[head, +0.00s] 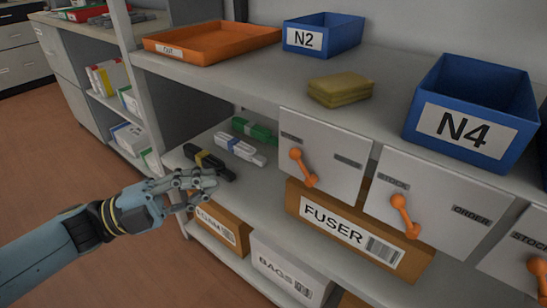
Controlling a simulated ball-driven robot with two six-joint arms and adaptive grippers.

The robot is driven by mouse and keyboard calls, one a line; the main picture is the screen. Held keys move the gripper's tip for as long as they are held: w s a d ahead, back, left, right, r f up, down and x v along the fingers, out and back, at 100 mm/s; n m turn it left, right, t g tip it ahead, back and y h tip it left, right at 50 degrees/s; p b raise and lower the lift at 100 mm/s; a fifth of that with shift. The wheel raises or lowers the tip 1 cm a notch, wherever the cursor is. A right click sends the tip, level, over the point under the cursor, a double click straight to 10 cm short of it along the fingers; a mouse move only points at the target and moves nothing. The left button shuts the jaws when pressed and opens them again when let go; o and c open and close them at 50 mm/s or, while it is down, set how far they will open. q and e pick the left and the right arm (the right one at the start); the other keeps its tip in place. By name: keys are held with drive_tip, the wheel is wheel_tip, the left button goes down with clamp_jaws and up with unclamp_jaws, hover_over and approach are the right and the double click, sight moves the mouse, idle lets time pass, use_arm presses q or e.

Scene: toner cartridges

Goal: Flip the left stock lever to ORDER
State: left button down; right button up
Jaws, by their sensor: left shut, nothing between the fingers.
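The left stock lever (303,168) is an orange handle on the left pale panel (328,140) under the shelf. It slants down, its lower end to the right. The panel has two small dark labels, one at upper left and one at right, too small to read surely. My left gripper (209,187) comes in from the left, shut and empty. It appears left of the lever, apart from it, in front of the shelf with the cartridges. My right gripper is out of view.
Similar orange levers sit on the middle panel (434,178) and right panel (518,250). Toner cartridges (240,147) lie behind my left gripper. A FUSER box (345,238) and a BAGS box (280,268) stand below. Blue bins, an orange tray (205,45) and yellow pads (340,90) are above.

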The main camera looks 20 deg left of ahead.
sight(291, 152)
use_arm(q)
drive_tip(key=x, duration=1.2)
drive_tip(key=shift+w+p, duration=0.15)
drive_tip(key=shift+p, duration=0.15)
drive_tip(key=shift+d+r+m+p, duration=0.1)
drive_tip(key=shift+r+m+p, duration=0.2)
drive_tip(key=shift+p, duration=0.25)
drive_tip(key=shift+y, duration=0.3)
